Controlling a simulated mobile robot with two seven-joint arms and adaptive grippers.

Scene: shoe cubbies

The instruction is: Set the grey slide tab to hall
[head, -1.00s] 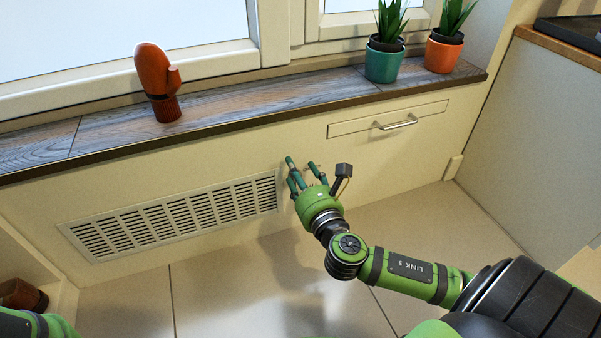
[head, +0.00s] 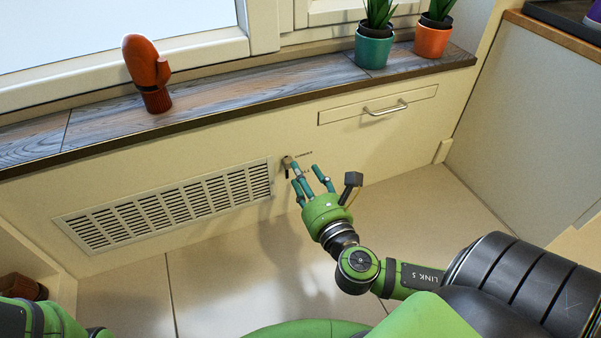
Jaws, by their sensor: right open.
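A small grey tab (head: 287,162) shows on the cream panel below the sill, just right of the vent grille. A dark part hangs under it. Tiny dark lettering (head: 304,154) stands to its right, too small to read, and a second mark lower down is partly hidden by my fingers. My right gripper (head: 307,173) is open and empty, with its teal fingers pointing up toward the panel. One fingertip overlaps the tab's right side in the picture; I cannot tell whether it touches. My left gripper is not in view; only part of that arm shows at the lower left.
A white vent grille (head: 165,208) lies left of the tab. A drawer front with a metal handle (head: 386,108) is at the upper right. The wooden sill (head: 260,92) above carries a red mitten-like object (head: 146,72) and potted plants (head: 374,47). The floor below is clear.

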